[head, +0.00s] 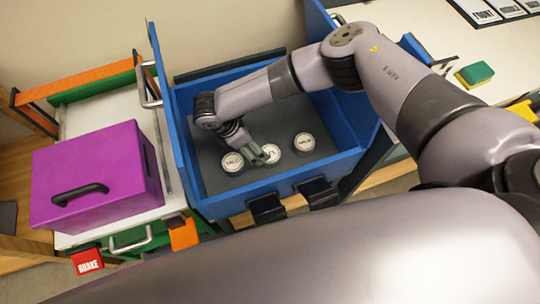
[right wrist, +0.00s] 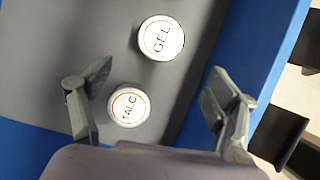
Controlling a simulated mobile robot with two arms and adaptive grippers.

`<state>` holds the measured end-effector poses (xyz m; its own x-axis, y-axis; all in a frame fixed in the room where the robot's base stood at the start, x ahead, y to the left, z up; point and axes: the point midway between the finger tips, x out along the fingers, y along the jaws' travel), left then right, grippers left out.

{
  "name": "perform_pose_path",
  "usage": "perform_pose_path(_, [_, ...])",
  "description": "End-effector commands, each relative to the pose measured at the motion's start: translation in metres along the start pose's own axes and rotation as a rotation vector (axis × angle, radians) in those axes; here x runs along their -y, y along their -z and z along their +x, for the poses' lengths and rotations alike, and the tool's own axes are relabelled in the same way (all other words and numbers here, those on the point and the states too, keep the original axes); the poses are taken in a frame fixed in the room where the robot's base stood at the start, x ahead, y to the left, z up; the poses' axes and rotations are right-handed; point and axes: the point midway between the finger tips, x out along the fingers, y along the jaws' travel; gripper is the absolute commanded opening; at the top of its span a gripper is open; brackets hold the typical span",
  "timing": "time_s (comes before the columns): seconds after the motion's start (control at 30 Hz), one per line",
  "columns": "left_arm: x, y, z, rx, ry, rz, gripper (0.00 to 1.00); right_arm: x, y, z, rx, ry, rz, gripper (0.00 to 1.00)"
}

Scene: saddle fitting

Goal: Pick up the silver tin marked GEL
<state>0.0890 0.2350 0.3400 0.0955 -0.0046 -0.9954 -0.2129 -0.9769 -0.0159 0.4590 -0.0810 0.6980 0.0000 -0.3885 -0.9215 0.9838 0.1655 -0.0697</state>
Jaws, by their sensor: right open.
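The tin marked GEL (right wrist: 161,38) stands upright at the top middle of the right wrist view, with a pale round lid. In the head view it seems to be the middle tin (head: 272,153), its lettering partly hidden by a finger. A tin marked TALC (right wrist: 129,105) is nearer to my gripper; it is the left tin (head: 232,163) in the head view. My right gripper (right wrist: 158,103) is open and empty, its fingers spread either side of TALC's place in the picture, with GEL beyond. In the head view the right gripper (head: 260,155) is over the drawer. My left gripper is not in view.
The tins stand in an open blue drawer (head: 182,158) with a grey floor. A third tin (head: 304,143) is to the right, its label hard to read. A purple box (head: 95,175) stands left of the drawer. A sponge (head: 475,74) lies on the right worktop.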

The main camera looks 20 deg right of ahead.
Motion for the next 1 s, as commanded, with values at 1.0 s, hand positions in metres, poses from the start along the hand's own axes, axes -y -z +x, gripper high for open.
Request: perform_pose_path(1.0, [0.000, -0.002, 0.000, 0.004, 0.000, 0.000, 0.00, -0.001, -0.004, 0.122, 0.000, -0.001, -0.001, 0.82])
